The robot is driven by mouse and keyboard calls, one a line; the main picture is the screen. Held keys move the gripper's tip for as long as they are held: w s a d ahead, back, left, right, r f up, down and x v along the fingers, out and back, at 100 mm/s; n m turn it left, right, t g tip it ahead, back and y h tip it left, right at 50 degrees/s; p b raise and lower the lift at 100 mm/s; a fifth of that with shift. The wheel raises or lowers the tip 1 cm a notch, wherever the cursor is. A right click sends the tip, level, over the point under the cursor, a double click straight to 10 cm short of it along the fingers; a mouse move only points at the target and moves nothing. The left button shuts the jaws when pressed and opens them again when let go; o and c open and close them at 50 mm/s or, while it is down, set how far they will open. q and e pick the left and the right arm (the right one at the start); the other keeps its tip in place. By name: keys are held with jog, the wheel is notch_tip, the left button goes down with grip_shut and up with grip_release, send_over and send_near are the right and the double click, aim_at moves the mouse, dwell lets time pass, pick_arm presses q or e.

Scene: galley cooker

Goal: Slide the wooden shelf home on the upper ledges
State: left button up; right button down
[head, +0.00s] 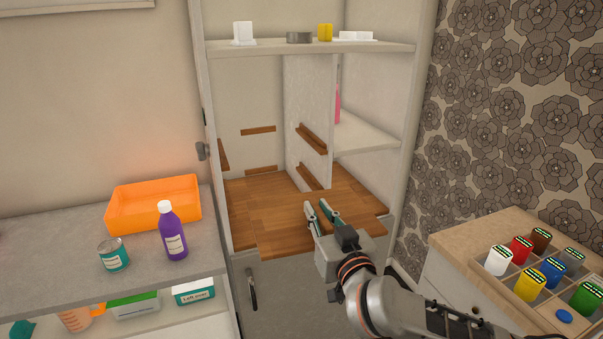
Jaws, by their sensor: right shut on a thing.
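The wooden shelf (285,239) is a flat brown board at the front of the open cupboard, its front edge jutting out past the opening. It appears low, near the wooden cupboard floor (248,188), whose similar colour makes the boundary hard to tell. My right gripper (321,209) is at the shelf's front part, shut on it; the exact grip is partly hidden by the gripper itself. The upper ledges are brown strips, on the back wall (258,130) and the divider (311,139), higher than the board. A strip (223,155) shows at the left wall. My left gripper is out of view.
Lower ledges (309,177) sit beneath the upper ones. A white divider (308,100) stands right of the bay. An orange tray (153,203), purple bottle (173,235) and teal can (113,256) stand on the left counter. A cabinet with bottles (530,285) is at right.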

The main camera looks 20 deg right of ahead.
aim_at(299, 213)
jog(key=w+a+r+n+y, duration=0.1)
jog(key=w+a+r, duration=0.2)
jog(key=r, duration=0.5)
jog(key=shift+w, duration=0.6)
jog(key=shift+w, duration=0.3)
jog(key=shift+w, duration=0.65)
jog(key=shift+w, duration=0.65)
jog(key=shift+w, duration=0.35)
jog(key=shift+w, duration=0.7)
jog(key=shift+w, duration=0.65)
jog(key=shift+w+a, duration=0.1)
jog(key=shift+w, duration=0.6)
